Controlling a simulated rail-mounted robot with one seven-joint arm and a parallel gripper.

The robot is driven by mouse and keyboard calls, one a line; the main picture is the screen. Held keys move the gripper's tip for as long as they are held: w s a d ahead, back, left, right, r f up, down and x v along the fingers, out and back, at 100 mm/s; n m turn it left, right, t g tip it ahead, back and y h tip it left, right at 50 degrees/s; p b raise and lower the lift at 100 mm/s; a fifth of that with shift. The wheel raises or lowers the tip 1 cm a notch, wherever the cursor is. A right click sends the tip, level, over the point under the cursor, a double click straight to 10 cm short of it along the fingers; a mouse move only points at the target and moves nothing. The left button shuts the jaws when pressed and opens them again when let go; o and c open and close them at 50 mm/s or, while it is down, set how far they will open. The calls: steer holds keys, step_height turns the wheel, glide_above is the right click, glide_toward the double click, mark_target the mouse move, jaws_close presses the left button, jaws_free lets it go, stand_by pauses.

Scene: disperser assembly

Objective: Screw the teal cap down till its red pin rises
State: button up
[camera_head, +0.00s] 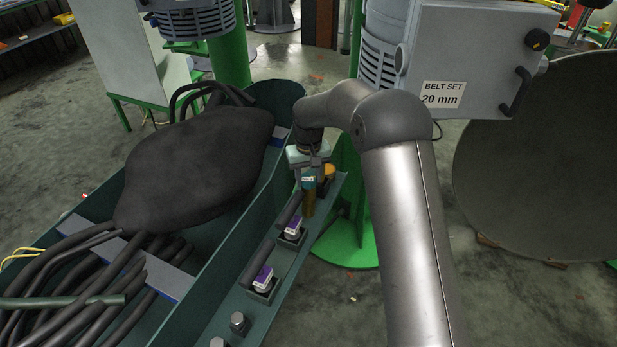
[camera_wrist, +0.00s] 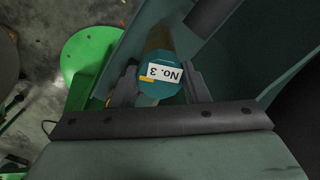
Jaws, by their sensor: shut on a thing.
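The teal cap (camera_wrist: 158,89) shows end-on in the wrist view, with a white "No. 3" label, upside down in the picture, and a small yellow patch. My gripper (camera_wrist: 161,80) has one finger on each side of the cap and is shut on it. In the head view the teal cap (camera_head: 309,182) is just below my gripper (camera_head: 309,172), at the top of an upright brass-coloured cylinder (camera_head: 308,203). No red pin is visible in either view.
The cylinder stands at a narrow green ledge beside a long trough. Two purple-and-white blocks (camera_head: 293,228) (camera_head: 263,279) and hex bolts (camera_head: 239,321) sit along the ledge. An orange-topped part (camera_head: 328,171) is close right of the cap. A large dark bag (camera_head: 195,165) and black hoses fill the trough.

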mark_target(308, 177)
steer(key=m+b, duration=0.2)
steer(key=m, duration=0.3)
steer(key=shift+m, duration=0.4)
stand_by(0.4)
steer(key=o, duration=1)
steer(key=shift+c, duration=0.2)
steer(key=shift+r, duration=0.1)
step_height(308, 177, up, 17)
steer(key=shift+r+b, duration=0.15)
steer(key=shift+b, duration=0.2)
